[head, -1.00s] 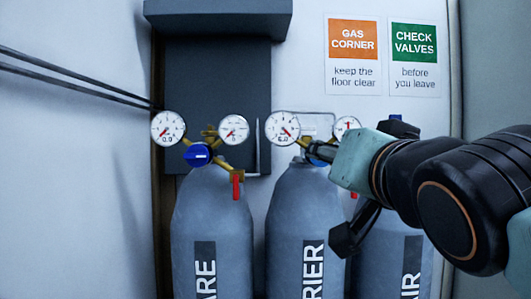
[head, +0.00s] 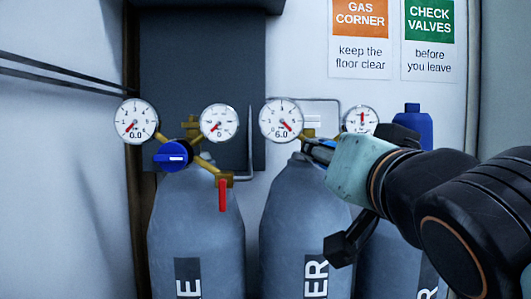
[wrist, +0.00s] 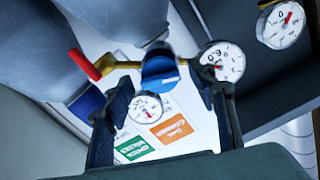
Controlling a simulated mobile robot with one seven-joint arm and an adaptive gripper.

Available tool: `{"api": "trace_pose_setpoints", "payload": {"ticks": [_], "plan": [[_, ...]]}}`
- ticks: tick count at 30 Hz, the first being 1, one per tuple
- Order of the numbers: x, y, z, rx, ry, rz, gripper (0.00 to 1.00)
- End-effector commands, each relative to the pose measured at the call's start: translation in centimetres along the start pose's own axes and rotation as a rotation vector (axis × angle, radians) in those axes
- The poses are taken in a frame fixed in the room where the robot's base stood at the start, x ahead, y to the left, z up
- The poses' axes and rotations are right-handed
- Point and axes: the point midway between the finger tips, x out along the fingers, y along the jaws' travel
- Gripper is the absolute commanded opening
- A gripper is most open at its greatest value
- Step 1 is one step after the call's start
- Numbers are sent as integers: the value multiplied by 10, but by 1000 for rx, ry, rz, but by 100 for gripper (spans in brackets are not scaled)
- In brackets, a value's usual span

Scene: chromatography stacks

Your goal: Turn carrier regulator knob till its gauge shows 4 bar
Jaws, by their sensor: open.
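The carrier cylinder (head: 292,215) stands in the middle, with part of its label showing. Its left gauge (head: 281,120) reads 6.0 in the head view and also shows in the wrist view (wrist: 222,62). Its second gauge (head: 361,120) is partly covered by my arm in the head view. The carrier's blue regulator knob (wrist: 160,72) shows in the wrist view, but my arm hides it in the head view. My gripper (wrist: 163,86) is open, with one finger on each side of the knob in the picture. I cannot tell whether they touch it.
A spare cylinder (head: 195,230) stands left, with a blue knob (head: 173,155), two gauges and a red lever (head: 223,195). Another cylinder (head: 385,260) is at the right, partly behind my arm. The carrier's red lever (wrist: 84,65) lies left of its knob in the wrist view.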

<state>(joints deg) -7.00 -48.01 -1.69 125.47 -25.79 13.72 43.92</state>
Motion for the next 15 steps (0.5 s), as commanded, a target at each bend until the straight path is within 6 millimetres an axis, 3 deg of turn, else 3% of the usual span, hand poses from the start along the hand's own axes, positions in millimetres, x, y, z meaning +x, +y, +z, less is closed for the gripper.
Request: {"api": "trace_pose_setpoints", "payload": {"ticks": [9, 15], "plan": [[0, 0, 0, 0, 0, 0, 51], [0, 0, 0, 0, 0, 0, 29]]}}
